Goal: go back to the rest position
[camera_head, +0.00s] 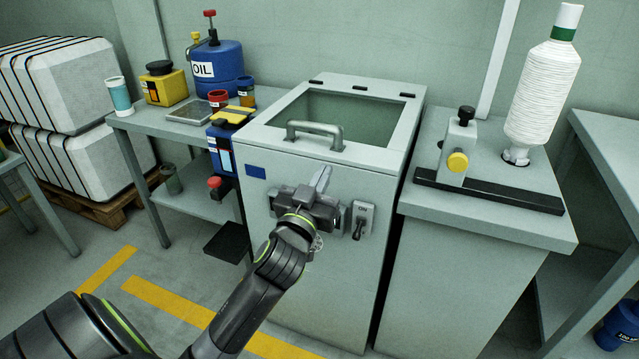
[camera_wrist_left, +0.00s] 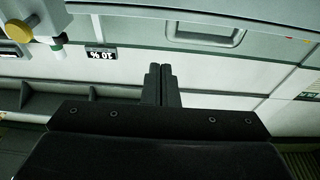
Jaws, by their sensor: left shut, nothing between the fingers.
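My left gripper (camera_head: 322,182) is in front of the grey cabinet (camera_head: 300,260), near the switch box (camera_head: 361,218) on its front panel. Its fingers point up and away. In the left wrist view the two fingers (camera_wrist_left: 161,72) are closed together with nothing between them. I cannot tell whether the gripper touches the cabinet front. My right gripper does not show in either view.
The cabinet has a bar handle (camera_head: 314,133) on its windowed lid. A bench (camera_head: 150,120) with an oil can (camera_head: 218,68) stands left; a counter (camera_head: 490,215) with a clamp (camera_head: 459,150) and a thread cone (camera_head: 541,90) stands right. Floor with yellow stripes (camera_head: 165,300) is open at lower left.

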